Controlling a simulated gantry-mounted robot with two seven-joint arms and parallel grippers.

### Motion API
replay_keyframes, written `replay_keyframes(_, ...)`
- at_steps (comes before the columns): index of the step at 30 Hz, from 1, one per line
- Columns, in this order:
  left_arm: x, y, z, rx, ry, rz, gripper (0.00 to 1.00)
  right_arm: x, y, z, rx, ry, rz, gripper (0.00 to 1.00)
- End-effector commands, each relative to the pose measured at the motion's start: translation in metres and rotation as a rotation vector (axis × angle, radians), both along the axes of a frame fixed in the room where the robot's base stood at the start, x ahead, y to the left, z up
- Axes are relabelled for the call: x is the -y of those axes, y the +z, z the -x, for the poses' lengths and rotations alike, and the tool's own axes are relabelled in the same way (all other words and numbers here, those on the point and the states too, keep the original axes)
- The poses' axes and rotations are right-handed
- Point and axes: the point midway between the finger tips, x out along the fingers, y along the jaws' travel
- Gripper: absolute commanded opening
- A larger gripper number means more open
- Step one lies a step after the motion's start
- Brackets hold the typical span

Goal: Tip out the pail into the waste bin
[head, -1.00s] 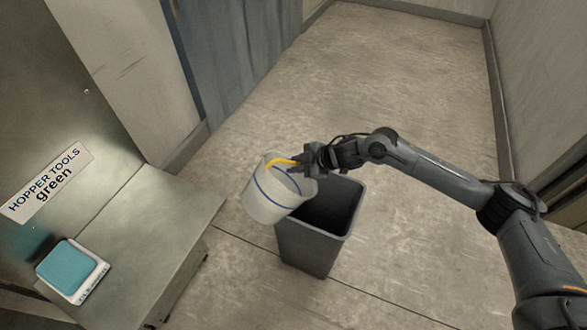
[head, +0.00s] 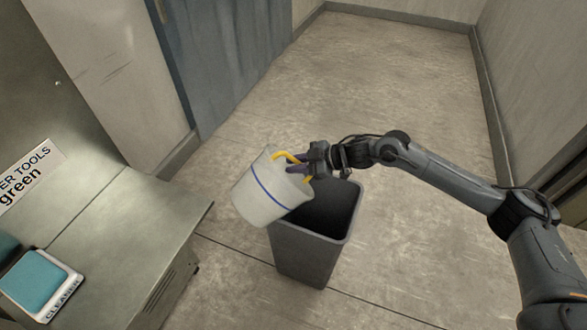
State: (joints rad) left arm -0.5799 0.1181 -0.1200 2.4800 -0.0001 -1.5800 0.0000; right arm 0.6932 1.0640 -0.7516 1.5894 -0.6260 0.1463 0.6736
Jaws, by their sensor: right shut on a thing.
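The pail (head: 266,192) is whitish and translucent with a blue band and a yellow handle (head: 284,157). It hangs in the air above the left side of the waste bin and is tilted, its mouth turned toward the upper right, its base to the lower left. My right gripper (head: 301,163) is shut on the pail at its handle side. The waste bin (head: 306,256) is a dark grey open box on the floor below. The pail covers part of its rim. The pail's inside is hidden from here. My left gripper is not in view.
A metal bench (head: 114,238) stands at the left, with a teal pad in a white tray (head: 72,286) marked "CLEANER". A sign (head: 28,176) ending in "TOOLS green" lies above it. The floor (head: 400,90) behind and right of the bin is clear.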

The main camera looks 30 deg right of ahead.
Motion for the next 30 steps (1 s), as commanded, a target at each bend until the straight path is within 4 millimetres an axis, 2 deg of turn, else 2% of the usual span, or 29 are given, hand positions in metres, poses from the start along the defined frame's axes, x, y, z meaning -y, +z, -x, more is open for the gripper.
replay_keyframes(1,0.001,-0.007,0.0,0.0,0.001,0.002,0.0,0.002,-0.001,-0.001,0.009,-0.001,-0.014,0.0)
replay_keyframes(26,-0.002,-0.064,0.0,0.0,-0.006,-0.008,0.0,0.02,-0.015,0.001,0.032,-0.001,-0.219,0.0)
replay_keyframes(30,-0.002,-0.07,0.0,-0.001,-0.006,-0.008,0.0,0.024,-0.023,0.002,0.035,0.0,-0.273,0.0)
